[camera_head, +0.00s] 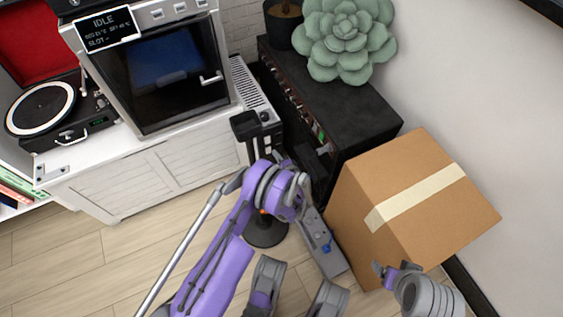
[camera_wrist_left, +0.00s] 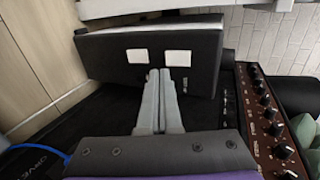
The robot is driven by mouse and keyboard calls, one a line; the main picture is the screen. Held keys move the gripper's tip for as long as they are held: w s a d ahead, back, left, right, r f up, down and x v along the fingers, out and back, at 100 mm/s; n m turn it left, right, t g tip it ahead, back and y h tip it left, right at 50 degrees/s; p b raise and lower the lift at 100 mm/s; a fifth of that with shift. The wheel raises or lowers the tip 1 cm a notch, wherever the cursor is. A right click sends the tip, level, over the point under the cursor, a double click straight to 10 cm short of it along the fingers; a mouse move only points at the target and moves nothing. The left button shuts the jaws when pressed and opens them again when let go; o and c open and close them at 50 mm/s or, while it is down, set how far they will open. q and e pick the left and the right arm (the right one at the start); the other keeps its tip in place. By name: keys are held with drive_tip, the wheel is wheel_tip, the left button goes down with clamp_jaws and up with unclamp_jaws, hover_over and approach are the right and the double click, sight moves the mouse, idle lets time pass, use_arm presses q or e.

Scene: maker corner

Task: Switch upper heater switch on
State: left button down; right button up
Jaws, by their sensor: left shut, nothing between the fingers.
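The heater's dark side panel (camera_wrist_left: 208,45) faces my left wrist view. It carries two white square switches. The floor lies to the left in this tilted view, so the right square (camera_wrist_left: 178,57) looks like the upper switch and the left square (camera_wrist_left: 137,56) the lower one. My left gripper (camera_wrist_left: 168,74) is shut and empty.
A black amplifier (camera_head: 345,115) with a row of knobs (camera_wrist_left: 268,112) stands close to the right. A cardboard box (camera_head: 410,205) sits in front of it. A black stand (camera_head: 246,127) rises close to my left arm. Open floor (camera_head: 120,250) lies at the left.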

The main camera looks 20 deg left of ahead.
sight(268, 141)
use_arm(q)
drive_tip(key=shift+r+b+x, duration=0.2)
drive_tip(key=shift+x, duration=0.7)
drive_tip(key=shift+r+b+x, duration=0.15)
drive_tip(key=shift+b+x, duration=0.05)
drive_tip(key=shift+x, duration=0.65)
drive_tip(key=shift+r+b+x, duration=0.2)
drive_tip(key=shift+x, duration=0.7)
drive_tip(key=shift+w+a, duration=0.15)
drive_tip(key=shift+w, duration=0.05)
drive_tip(key=shift+w+a, duration=0.1)
drive_tip(key=shift+a, duration=0.05)
drive_tip(key=shift+r+p, duration=0.3)
drive_tip(key=shift+r, duration=0.5)
